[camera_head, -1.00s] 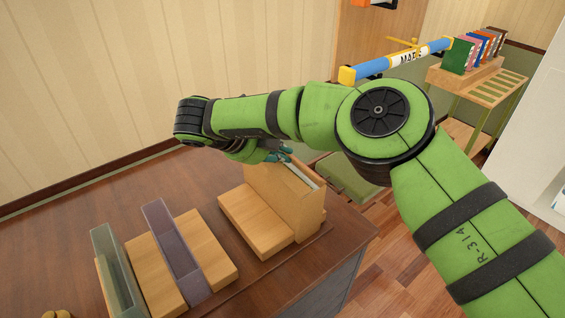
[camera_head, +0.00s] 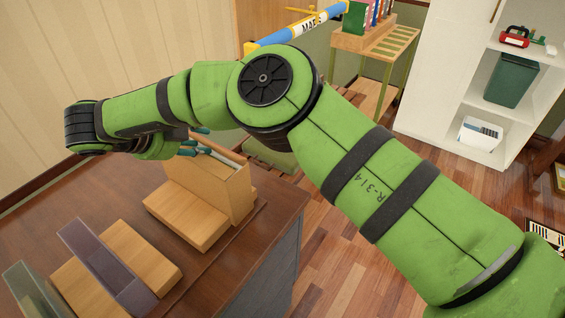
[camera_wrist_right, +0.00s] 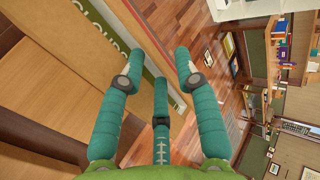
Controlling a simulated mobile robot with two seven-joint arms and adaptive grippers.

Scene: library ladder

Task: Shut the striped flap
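A small panel with black and white stripes (camera_head: 543,240) shows at the right edge of the head view, low near the floor. It is partly cut off, and I cannot tell whether it is the striped flap or how it is hinged. My right gripper (camera_head: 196,142) is over the wooden box-shaped holder (camera_head: 228,190) on the desk, far left of that panel. In the right wrist view its teal fingers (camera_wrist_right: 160,60) are spread around the upper edge of the holder and a book (camera_wrist_right: 105,18) in it. I cannot tell whether they touch. My left gripper is out of view.
The dark desk (camera_head: 265,235) carries wooden blocks and a purple upright divider (camera_head: 105,265). A white shelf unit (camera_head: 430,90) with a green bin (camera_head: 510,80) stands at the right. A blue and yellow bar (camera_head: 295,32) is behind my arm. Wooden floor lies between.

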